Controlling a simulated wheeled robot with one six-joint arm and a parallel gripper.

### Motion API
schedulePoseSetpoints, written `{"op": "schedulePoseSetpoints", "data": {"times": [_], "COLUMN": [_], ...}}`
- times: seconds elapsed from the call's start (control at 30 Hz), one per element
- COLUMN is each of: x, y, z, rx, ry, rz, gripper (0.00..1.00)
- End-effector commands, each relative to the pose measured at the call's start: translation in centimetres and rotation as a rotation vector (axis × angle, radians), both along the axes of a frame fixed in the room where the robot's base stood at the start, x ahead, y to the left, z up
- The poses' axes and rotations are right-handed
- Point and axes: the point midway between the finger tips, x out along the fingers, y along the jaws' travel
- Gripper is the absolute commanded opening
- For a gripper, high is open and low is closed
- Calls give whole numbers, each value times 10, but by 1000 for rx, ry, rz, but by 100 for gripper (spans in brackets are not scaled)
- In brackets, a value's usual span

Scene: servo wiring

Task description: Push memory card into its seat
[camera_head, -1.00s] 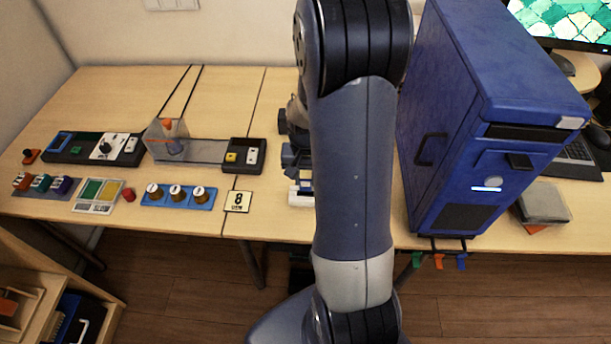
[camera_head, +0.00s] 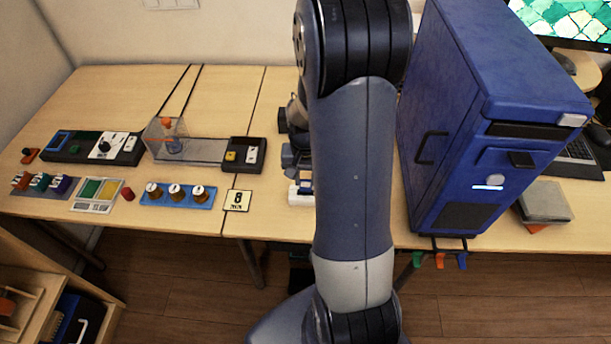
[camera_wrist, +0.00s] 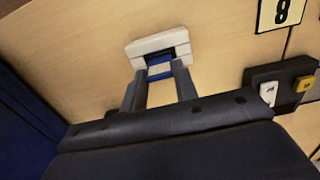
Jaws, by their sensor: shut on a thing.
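The memory card (camera_wrist: 160,69) shows as a small blue piece between the fingertips of my gripper (camera_wrist: 160,78) in the wrist view. My gripper is shut on it. A white block with a slot, the seat (camera_wrist: 157,43), lies just beyond the fingertips on the table. The card's far edge is at the block's opening; how deep it sits I cannot tell. In the head view the white block (camera_head: 299,196) shows beside my arm, with part of my gripper just above it. My arm hides the card there.
A blue computer case (camera_head: 460,150) stands right of my arm. A number 8 plate (camera_head: 237,200), a dark switch box (camera_head: 245,154) and a blue tray with several knobs (camera_head: 177,194) lie to the left. Bare table (camera_head: 275,220) lies between plate and block.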

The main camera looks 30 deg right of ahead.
Motion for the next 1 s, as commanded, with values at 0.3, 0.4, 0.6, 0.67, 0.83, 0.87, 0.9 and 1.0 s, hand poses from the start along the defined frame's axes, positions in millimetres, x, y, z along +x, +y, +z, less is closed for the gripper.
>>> {"op": "schedulePoseSetpoints", "data": {"times": [0.3, 0.4, 0.6, 0.67, 0.83, 0.87, 0.9, 1.0], "x": [0, 0, 0, 0, 0, 0, 0, 0], "y": [0, 0, 0, 0, 0, 0, 0, 0], "z": [-9, -12, -17, -18, -23, -23, -24, -23], "rx": [0, 1, 1, 1, 0, 0, 0, 0], "ry": [0, 1, 1, 1, 0, 0, 0, 0], "rz": [0, 0, 0, 0, 0, 0, 0, 0], "gripper": [8, 8, 8, 8, 8, 8, 8, 36]}}
